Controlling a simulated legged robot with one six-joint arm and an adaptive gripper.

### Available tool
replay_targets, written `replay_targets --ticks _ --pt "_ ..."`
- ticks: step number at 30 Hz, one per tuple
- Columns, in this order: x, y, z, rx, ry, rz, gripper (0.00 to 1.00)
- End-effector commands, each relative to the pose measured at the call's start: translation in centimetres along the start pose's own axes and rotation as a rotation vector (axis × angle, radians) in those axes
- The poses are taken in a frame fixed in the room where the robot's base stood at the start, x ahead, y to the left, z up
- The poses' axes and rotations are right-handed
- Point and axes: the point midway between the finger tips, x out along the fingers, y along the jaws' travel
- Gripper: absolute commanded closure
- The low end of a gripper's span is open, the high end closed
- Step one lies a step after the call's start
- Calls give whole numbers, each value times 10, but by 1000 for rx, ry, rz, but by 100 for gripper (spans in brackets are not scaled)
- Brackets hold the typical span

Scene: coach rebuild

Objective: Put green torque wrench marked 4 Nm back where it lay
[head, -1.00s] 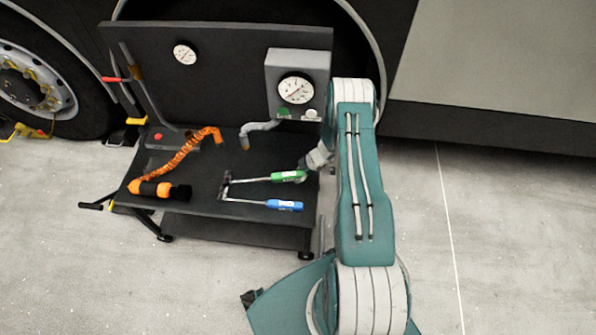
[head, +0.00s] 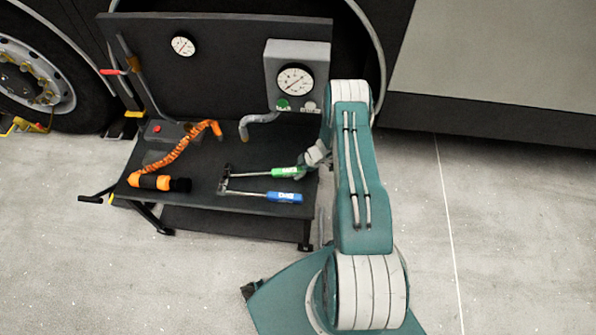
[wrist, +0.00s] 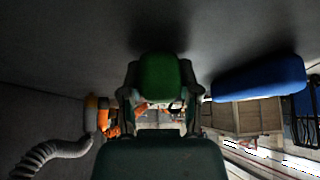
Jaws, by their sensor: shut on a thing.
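The green-handled torque wrench (head: 286,172) is at the right part of the dark cart top in the head view, its shaft pointing left. My gripper (head: 303,168) is at the right end of its green handle. In the wrist view, the green handle end (wrist: 159,76) sits between the two fingers of my gripper (wrist: 158,92), which is shut on it. A blue-handled torque wrench (head: 284,197) lies just in front of it in the head view. Its blue handle (wrist: 259,78) shows to the right in the wrist view. The 4 Nm marking cannot be read.
An orange coiled hose (head: 178,157) and an orange-black tool (head: 158,182) occupy the left of the cart top (head: 205,196). A gauge box (head: 295,57) and a bent grey pipe (head: 258,121) stand behind. The floor at right is clear.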

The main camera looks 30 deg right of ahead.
Motion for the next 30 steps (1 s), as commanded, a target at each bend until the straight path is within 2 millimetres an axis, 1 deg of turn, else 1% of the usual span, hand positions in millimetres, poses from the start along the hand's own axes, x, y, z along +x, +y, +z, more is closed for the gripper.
replay_targets --ticks 30 --pt "18 0 10 -1 -5 -3 100"
